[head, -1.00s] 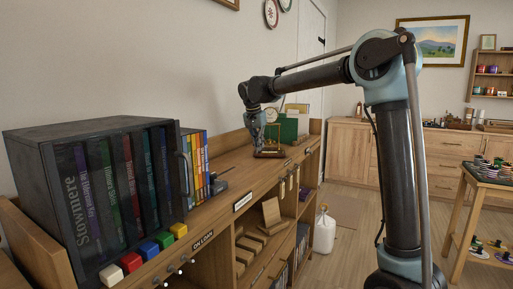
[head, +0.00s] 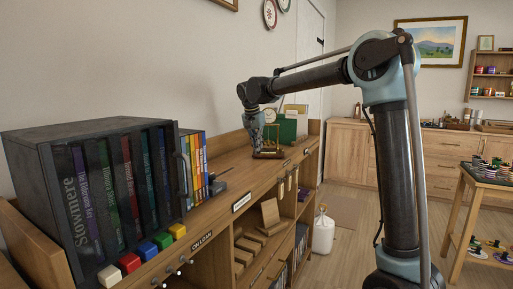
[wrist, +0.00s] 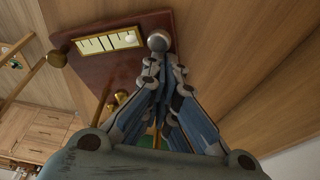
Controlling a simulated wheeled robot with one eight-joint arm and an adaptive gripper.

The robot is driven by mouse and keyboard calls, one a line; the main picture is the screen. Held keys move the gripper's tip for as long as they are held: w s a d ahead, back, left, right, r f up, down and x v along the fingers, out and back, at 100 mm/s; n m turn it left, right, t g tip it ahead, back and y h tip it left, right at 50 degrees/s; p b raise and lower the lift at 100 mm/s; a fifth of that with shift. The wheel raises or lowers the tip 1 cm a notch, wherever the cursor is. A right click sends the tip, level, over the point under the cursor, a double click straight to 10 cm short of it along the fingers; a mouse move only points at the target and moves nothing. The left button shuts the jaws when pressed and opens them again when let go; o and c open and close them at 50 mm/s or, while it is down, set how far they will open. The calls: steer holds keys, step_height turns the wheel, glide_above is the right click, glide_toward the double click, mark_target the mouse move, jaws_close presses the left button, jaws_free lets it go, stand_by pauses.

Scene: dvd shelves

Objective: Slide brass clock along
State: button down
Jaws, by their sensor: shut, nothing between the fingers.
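The brass clock (head: 279,142) is a small open brass frame on a dark base, standing on the wooden shelf top beside my gripper (head: 258,154). In the wrist view its dark red-brown base (wrist: 85,70) shows at upper left, with a brass-edged pale panel (wrist: 108,41) and brass posts. My gripper (wrist: 156,62) is shut and empty. Its fingertips are beside the clock, close to a silver ball at the base's edge. I cannot tell whether they touch it.
A green box (head: 287,131) and a round pale dial (head: 270,115) stand behind the clock. A dark DVD case box (head: 30,170) and coloured blocks (head: 162,240) are at the near end. The shelf top between is mostly clear. The wall runs along the left.

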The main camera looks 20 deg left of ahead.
steer(key=v, duration=1.1)
steer(key=shift+r, duration=0.45)
steer(key=s+d+f, duration=0.3)
steer(key=d, duration=0.8)
steer(key=s+d+f+n+g, duration=0.1)
steer(key=s+d+f, duration=0.25)
steer(key=d, duration=0.75)
steer(key=s+d+f, duration=0.3)
steer(key=d+f, duration=0.1)
steer(key=d, duration=0.6)
steer(key=s+d+f+n, duration=0.1)
steer(key=s+d+f, duration=0.6)
steer(key=s+f, duration=0.3)
steer(key=s+d+f, duration=0.8)
steer(key=s+f, duration=0.3)
steer(key=f, duration=0.3)
steer(key=shift+d+f+n+y, duration=0.3)
steer(key=shift+f+n+y, duration=0.05)
steer(key=shift+n+y, duration=0.05)
steer(key=shift+s, duration=0.1)
